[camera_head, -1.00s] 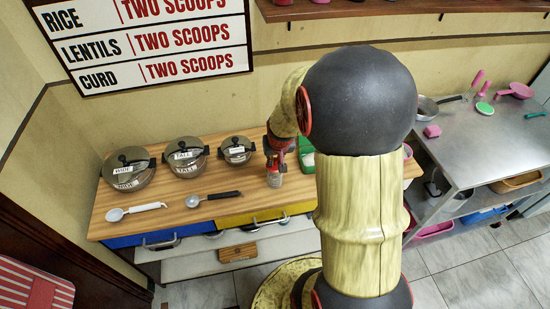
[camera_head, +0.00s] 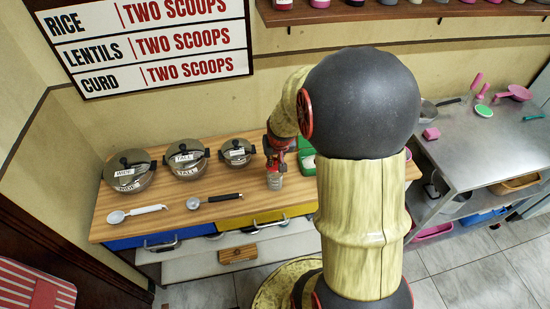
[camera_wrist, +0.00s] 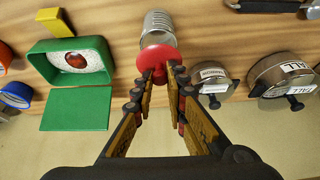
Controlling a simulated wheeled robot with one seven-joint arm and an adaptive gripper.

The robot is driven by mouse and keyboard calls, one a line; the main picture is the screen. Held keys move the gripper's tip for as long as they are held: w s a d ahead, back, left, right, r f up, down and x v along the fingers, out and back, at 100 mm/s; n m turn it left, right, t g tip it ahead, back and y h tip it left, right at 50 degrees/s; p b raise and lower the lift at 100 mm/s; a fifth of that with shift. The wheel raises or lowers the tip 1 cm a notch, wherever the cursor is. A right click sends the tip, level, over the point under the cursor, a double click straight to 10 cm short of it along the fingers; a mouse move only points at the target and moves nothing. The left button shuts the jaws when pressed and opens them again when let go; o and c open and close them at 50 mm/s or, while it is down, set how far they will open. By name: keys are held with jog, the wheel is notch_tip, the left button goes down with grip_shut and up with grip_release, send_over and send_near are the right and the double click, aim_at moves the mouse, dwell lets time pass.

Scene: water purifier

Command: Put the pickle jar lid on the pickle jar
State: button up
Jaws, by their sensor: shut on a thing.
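The pickle jar (camera_wrist: 160,25) is a clear ribbed glass, and in the head view it stands on the wooden counter under my gripper as a small pale jar (camera_head: 274,181). The red pickle jar lid (camera_wrist: 155,60) is at the jar's mouth end in the wrist view. My gripper (camera_wrist: 160,77) is shut on the lid's raised middle. In the head view my gripper (camera_head: 278,150) is directly above the jar. The lid overlaps the jar's mouth in the wrist view; I cannot tell whether it is seated or just above it.
Left of the jar stand several lidded pots, the nearest a small one (camera_head: 237,151). A green box (camera_wrist: 103,52) with white contents and a red round piece is close on the other side. Two scoops (camera_head: 215,199) (camera_head: 137,213) lie on the counter (camera_head: 180,215) front.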

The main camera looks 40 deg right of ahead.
dwell(0.5)
jog(key=o, duration=0.6)
jog(key=shift+c, duration=0.2)
jog(key=p+v, duration=0.7)
jog(key=v, duration=0.4)
jog(key=shift+d, duration=0.1)
dwell(0.7)
